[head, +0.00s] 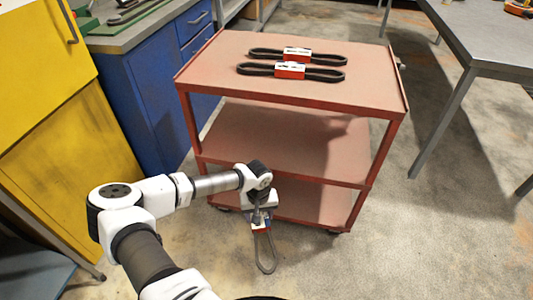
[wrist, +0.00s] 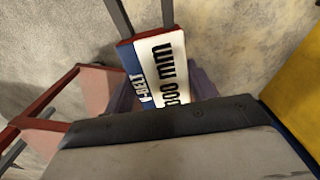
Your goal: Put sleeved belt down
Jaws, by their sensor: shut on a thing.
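My gripper (head: 260,212) is shut on a sleeved belt (head: 265,250), a black loop with a red, white and blue sleeve, and holds it hanging down in front of the cart's near side. In the wrist view the belt's sleeve (wrist: 160,65) shows lettering, and the two strands run up out of the picture. The gripper's fingertips are mostly hidden behind the wrist body there. Two more sleeved belts lie flat side by side on the top of the red cart: the far belt (head: 297,55) and the near belt (head: 290,71).
The red cart (head: 225,65) has lower shelves (head: 290,140), and its top is bare around the two belts. A blue cabinet (head: 150,110) and yellow cabinet (head: 40,60) stand at left. A grey table (head: 490,35) stands at right. Open floor lies in front.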

